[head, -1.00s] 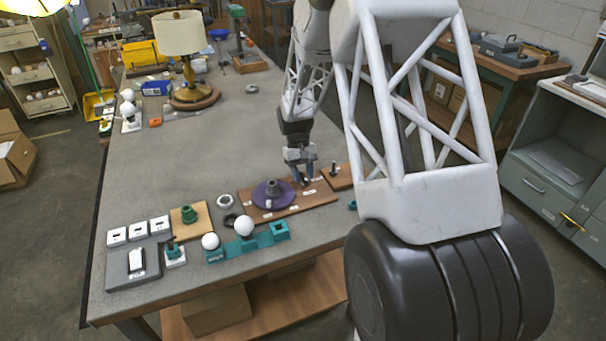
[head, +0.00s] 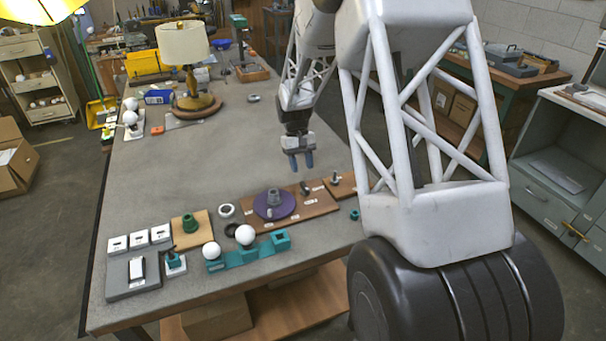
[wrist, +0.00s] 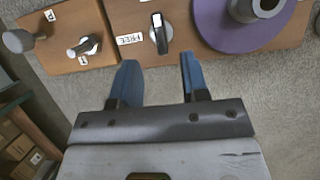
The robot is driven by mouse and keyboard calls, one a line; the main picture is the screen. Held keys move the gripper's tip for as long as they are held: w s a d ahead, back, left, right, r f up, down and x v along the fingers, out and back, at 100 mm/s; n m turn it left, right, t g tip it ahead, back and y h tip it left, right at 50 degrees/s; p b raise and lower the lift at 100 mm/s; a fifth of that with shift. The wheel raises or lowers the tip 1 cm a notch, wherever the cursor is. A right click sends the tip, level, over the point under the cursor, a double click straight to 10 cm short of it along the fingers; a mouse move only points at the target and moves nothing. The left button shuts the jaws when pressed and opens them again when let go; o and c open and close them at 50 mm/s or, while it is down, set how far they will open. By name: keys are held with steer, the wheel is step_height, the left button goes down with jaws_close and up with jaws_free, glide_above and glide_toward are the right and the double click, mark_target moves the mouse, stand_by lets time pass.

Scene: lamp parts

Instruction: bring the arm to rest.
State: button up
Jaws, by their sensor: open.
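My gripper (head: 301,162) hangs above the grey table behind the brown board, clear of all the parts. Its two blue fingers are apart with nothing between them, as the wrist view (wrist: 158,82) also shows. The purple disc (head: 274,204) with a grey socket on top sits on the brown board (head: 318,203).
A teal stand (head: 249,255) with white bulbs, a wooden square with a green part (head: 189,224) and a grey tray (head: 132,274) occupy the table's front. A lamp (head: 186,70) stands at the back left. The table's middle (head: 210,155) is clear.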

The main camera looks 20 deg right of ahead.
steer(key=shift+w+r, duration=0.25)
steer(key=shift+r, duration=0.4)
steer(key=s+a+r+t, duration=0.2)
steer(key=s+a+r, duration=0.2)
steer(key=s+r, duration=0.45)
steer(key=s+a+r+t, duration=0.1)
steer(key=s+a+r, duration=0.3)
steer(key=s+r, duration=0.5)
steer(key=s+a+t, duration=0.2)
steer(key=s, duration=0.9)
steer(key=s+a+r+t, duration=0.1)
steer(key=s+a+t, duration=0.1)
steer(key=s, duration=0.9)
steer(key=shift+s+a, duration=0.4)
steer(key=shift+a, duration=0.15)
